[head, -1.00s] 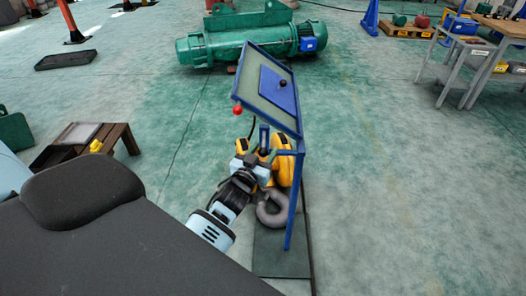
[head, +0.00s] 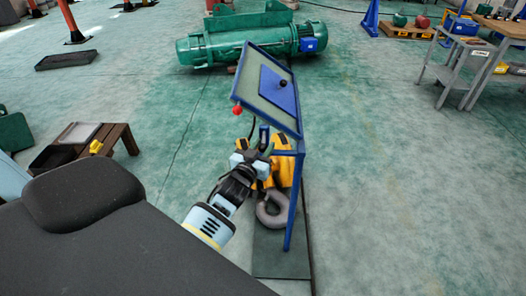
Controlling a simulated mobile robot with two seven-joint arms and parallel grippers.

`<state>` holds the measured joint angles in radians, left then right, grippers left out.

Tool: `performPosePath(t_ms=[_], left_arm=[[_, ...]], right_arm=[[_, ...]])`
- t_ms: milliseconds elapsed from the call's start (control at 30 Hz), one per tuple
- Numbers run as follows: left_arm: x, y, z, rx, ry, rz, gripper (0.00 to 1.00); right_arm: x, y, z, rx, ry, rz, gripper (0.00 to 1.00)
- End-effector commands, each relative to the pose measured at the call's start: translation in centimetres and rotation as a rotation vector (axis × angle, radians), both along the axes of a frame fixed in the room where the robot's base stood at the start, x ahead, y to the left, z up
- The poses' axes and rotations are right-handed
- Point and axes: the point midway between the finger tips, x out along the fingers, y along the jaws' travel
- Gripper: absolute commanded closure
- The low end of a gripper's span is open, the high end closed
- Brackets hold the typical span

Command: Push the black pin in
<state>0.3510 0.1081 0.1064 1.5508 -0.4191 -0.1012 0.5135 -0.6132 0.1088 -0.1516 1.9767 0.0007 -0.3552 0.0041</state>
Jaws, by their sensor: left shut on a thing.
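A black ball-headed pin (head: 283,83) stands out of the blue plate on the tilted panel (head: 263,107). A red ball (head: 237,110) sits at the panel's lower left corner. My left gripper (head: 262,154) is below the panel, apart from the black pin. It is shut at the top of the yellow hook block (head: 283,173); its fingertips are partly hidden. The block's grey hook (head: 272,212) hangs beneath, beside the blue stand leg. My right gripper is not in view.
The panel's blue leg (head: 292,205) rises from a dark base plate (head: 280,253). A green hoist drum (head: 215,47) lies behind. A small wooden table (head: 121,137) is at left and a grey cart (head: 450,70) at far right. Floor right of the stand is clear.

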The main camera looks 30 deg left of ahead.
Motion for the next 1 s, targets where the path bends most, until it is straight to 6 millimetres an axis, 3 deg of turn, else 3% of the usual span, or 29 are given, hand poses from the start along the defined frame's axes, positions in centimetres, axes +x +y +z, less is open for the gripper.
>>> performPosePath(t_ms=[200, 533, 567, 667, 1000], left_arm=[[2.3, 1.1, -0.2, 0.000, -0.001, -0.006, 1.00], [2.6, 1.3, 0.1, -0.001, -0.003, -0.005, 1.00], [2.6, 1.3, 0.1, -0.001, -0.003, -0.005, 0.67], [2.6, 1.3, 0.1, -0.001, -0.003, -0.004, 0.54], [2.3, 1.4, 0.0, -0.001, -0.001, -0.002, 0.53]], right_arm=[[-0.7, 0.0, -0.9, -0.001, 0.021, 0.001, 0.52], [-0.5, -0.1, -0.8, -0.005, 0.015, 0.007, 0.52], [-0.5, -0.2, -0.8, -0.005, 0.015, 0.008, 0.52], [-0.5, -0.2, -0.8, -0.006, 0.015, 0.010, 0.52], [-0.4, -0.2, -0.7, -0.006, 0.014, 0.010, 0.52]])
